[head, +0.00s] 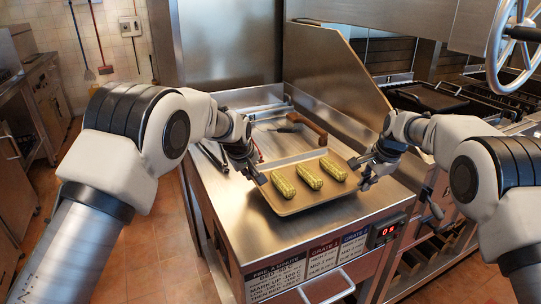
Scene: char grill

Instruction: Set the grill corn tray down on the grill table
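The grill corn tray (306,207) is a shallow metal tray with three corn cobs lying on it, a left cob (283,184), a middle cob (309,175) and a right cob (333,168). It is over the front part of the steel grill table (235,231); I cannot tell whether its underside touches the surface. My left gripper (257,179) is at the tray's left edge, and my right gripper (364,171) is at its right edge. Both seem to hold the rims, but the fingertips are small and dark.
A wooden-handled tool (307,127) and metal tongs (265,112) lie behind the tray. A slanted steel panel (335,75) borders the table's right side, with the grill (440,97) beyond. A handwheel (515,48) hangs upper right. Bare steel shows left of the tray.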

